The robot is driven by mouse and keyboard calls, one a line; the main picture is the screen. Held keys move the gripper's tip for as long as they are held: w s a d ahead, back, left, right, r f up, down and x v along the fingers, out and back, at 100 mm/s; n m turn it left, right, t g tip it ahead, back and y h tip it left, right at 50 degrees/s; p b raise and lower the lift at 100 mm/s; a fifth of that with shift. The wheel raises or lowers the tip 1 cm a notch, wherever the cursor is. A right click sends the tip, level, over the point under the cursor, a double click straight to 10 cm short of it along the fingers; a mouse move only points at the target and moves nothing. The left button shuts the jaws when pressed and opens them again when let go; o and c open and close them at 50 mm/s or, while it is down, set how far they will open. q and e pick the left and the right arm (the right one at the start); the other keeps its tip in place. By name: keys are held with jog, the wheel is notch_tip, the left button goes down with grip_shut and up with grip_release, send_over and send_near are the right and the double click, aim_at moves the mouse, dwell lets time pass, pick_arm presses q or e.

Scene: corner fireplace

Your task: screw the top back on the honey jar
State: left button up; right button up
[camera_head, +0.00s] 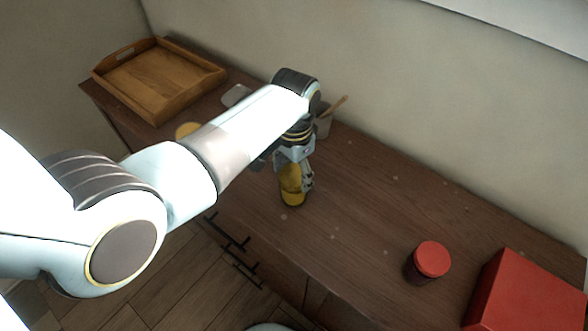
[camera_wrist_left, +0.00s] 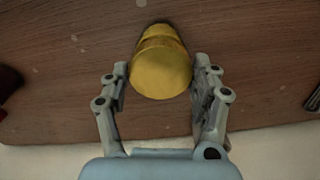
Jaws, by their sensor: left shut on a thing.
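A yellow round-topped object (camera_wrist_left: 161,72) sits between the fingers of my left gripper (camera_wrist_left: 160,74). In the head view the yellow object (camera_head: 291,180) is upright over the wooden top, with a brighter yellow band at its foot. My left gripper (camera_head: 294,172) comes down on it from above and is shut on it. I cannot tell whether this is the honey jar's top alone or the top together with the jar, as the fingers hide part of it. A yellowish round thing (camera_head: 187,130) lies partly hidden behind my left arm. My right gripper is not in view.
A wooden tray (camera_head: 160,82) lies at the far left of the cabinet top (camera_head: 365,205). A cup (camera_head: 323,125) with a wooden utensil stands behind my wrist. A red-lidded jar (camera_head: 432,260) and a red box (camera_head: 528,295) are at the right. The middle right is clear.

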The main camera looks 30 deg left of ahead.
pick_arm(q)
jog(key=shift+m+p, duration=0.55)
jog(key=shift+m, duration=0.25)
jog(key=m, duration=0.3)
jog(key=shift+s+m, duration=0.1)
jog(key=shift+m, duration=0.3)
jog(key=o, duration=1.3)
jog(key=shift+o, duration=0.2)
jog(key=shift+r, duration=3)
